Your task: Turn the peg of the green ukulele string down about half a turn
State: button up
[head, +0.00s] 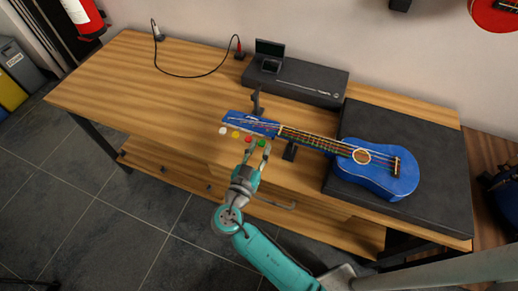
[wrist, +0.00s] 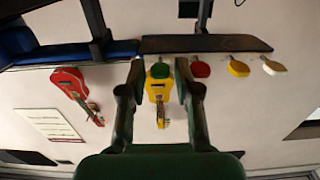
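The blue ukulele (head: 378,174) lies with its body on a dark mat, its neck pointing left. Its headstock (head: 240,122) carries white (head: 223,131), yellow (head: 236,134), red (head: 248,139) and green (head: 262,143) pegs along the near edge. The green peg is nearest the neck. My gripper (head: 257,149) comes up from the near side at the green peg. In the wrist view, the green peg (wrist: 160,71) stands between the two open fingertips (wrist: 160,76), with a gap on each side. The red peg (wrist: 201,69) is just outside the right finger.
Black supports (head: 289,152) stand by the neck and headstock. A dark box (head: 300,82) with a small open case sits at the back, near a cable (head: 195,75). The table's left part (head: 120,75) is clear. Wall-hung ukuleles, yellow (wrist: 158,95) and red (wrist: 70,82), show far behind.

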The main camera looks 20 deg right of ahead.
jog(key=v, duration=1.2)
dwell(0.5)
jog(key=s+d+f+n+y, duration=0.1)
jog(key=d+f+n, duration=0.1)
jog(key=f, duration=0.1)
jog(key=s+d+f+n+y, duration=0.1)
jog(key=d+f+n+y, duration=0.1)
jog(key=f, duration=0.1)
jog(key=s+d+f+n+y, duration=0.1)
jog(key=d+f+n+y, duration=0.1)
jog(key=d+f, duration=0.1)
jog(key=shift+s+f, duration=0.1)
jog(key=s+d+f+n+g+y, duration=0.1)
jog(key=s+f+n+y, duration=0.1)
jog(key=s+y, duration=0.35)
jog(key=s+d+f+n+g+y, duration=0.1)
jog(key=s+f+n+y, duration=0.15)
jog(key=s, duration=0.65)
jog(key=s+r+t, duration=0.2)
jog(key=s+r, duration=0.3)
jog(key=r, duration=0.3)
jog(key=s+r+m+t, duration=0.1)
jog(key=s+r+t, duration=0.1)
jog(key=s+r, duration=0.3)
notch_tip(320, 180, up, 4)
jog(key=shift+s+f, duration=0.2)
jog(key=shift+s, duration=0.1)
